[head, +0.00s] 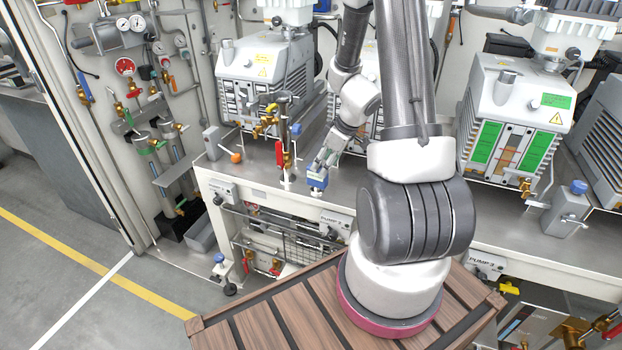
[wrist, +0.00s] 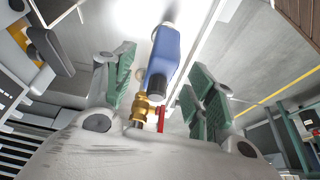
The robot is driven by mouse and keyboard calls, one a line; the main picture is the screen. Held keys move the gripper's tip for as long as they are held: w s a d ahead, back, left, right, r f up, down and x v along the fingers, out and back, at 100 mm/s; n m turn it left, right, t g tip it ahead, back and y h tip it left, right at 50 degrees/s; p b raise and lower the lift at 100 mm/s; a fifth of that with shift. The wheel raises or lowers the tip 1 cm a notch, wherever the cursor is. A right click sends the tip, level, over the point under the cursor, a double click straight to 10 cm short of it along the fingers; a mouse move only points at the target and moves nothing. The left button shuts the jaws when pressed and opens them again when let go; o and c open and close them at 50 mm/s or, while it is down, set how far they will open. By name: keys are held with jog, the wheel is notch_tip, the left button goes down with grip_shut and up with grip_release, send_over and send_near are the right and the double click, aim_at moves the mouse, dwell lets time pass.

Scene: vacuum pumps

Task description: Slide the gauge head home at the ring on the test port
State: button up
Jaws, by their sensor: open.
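A blue body with a black end, which looks like the gauge head (wrist: 163,52), lies between my gripper's fingers in the wrist view. A blue part (head: 317,179) shows below the fingertips in the head view, at the bench's front edge. My gripper (head: 321,165) is open; its green-padded fingers stand on either side of the blue body in the wrist view (wrist: 162,85), with gaps visible. A brass fitting (wrist: 143,108) with a red handle (wrist: 161,118) shows beside the black end. I cannot make out the ring or whether the head is seated in the port.
A red-handled valve on a post (head: 283,155) stands left of my gripper. A pump (head: 265,75) is behind it, and another pump (head: 515,115) is to the right. An orange-knobbed lever (head: 236,157) sits on the bench (head: 262,182). Open floor (head: 60,275) lies at left.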

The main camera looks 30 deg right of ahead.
aim_at(317, 177)
jog(key=x, duration=0.7)
jog(key=shift+s+a+f, duration=0.15)
jog(key=shift+f, duration=0.05)
grip_shut()
